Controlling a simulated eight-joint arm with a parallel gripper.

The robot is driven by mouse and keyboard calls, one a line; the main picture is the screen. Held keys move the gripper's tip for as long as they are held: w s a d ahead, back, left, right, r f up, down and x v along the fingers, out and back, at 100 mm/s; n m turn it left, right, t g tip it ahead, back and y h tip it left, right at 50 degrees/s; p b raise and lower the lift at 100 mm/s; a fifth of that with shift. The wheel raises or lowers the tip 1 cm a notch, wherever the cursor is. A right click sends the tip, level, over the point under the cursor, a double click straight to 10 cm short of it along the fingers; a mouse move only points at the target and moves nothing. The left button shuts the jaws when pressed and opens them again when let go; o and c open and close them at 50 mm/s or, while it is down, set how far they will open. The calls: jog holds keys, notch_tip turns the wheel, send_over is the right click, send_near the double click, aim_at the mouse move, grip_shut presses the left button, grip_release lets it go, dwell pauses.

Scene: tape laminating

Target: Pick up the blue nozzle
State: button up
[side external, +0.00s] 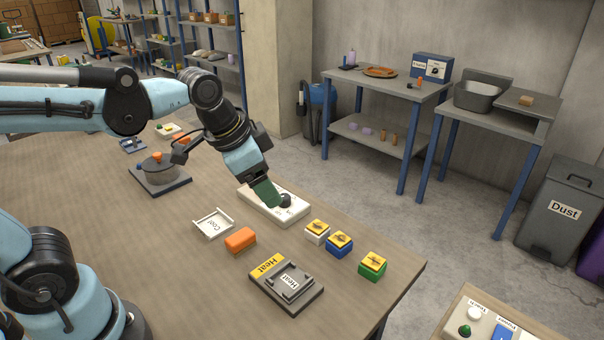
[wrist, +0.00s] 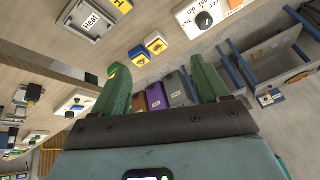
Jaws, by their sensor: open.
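The blue nozzle (side external: 339,243) is a small blue block with a yellow top. It stands on the table between a white one (side external: 317,231) and a green one (side external: 372,266), both also with yellow tops. The blue nozzle also shows in the wrist view (wrist: 138,57), between the fingertips and toward the left one. The white one (wrist: 156,43) is beside it, and the green one is partly hidden by the left finger. My gripper (side external: 267,194) has green fingers and is at the white box with a black knob, to the left of the nozzles. In the wrist view my gripper (wrist: 160,80) is open and empty.
The white knob box (side external: 270,205) is by the fingers. A grey heat plate (side external: 286,283), an orange block (side external: 240,239) and a white Cool tray (side external: 212,223) lie in front. The table edge runs close behind the nozzles.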

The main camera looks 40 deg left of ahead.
jog(key=w+d+m+g, duration=0.3)
jog(key=w+d+m, duration=0.1)
jog(key=w+m, duration=0.25)
jog(key=m+g, duration=0.2)
jog(key=m, duration=0.5)
send_over(339, 238)
notch_tip(339, 238, down, 4)
notch_tip(339, 238, down, 12)
jog(key=shift+f, duration=0.1)
jog(key=c, duration=1.2)
